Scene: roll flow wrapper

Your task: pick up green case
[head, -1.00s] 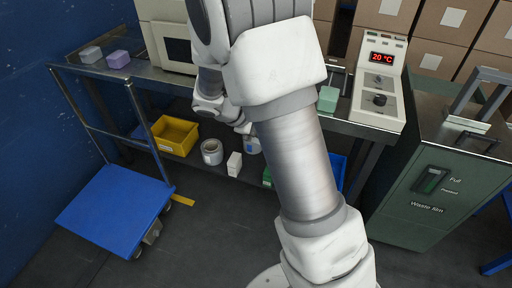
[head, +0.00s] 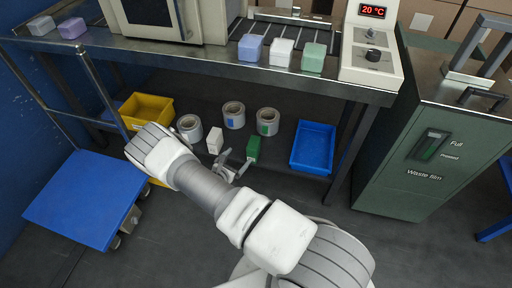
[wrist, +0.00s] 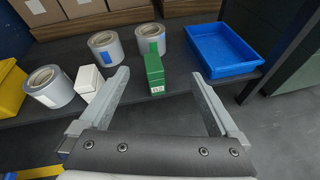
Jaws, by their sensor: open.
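In the wrist view the green case (wrist: 154,74) shows beyond my gripper (wrist: 160,82), between the lines of the two fingers. My gripper (head: 236,167) is open and empty, in front of the lower shelf. The case appears apart from both fingers.
A white box (head: 215,140) stands left of the case, with tape rolls (head: 234,115) behind. A blue tray (head: 314,146) is to the right and a yellow bin (head: 147,108) to the left. The upper table (head: 190,52) overhangs the shelf.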

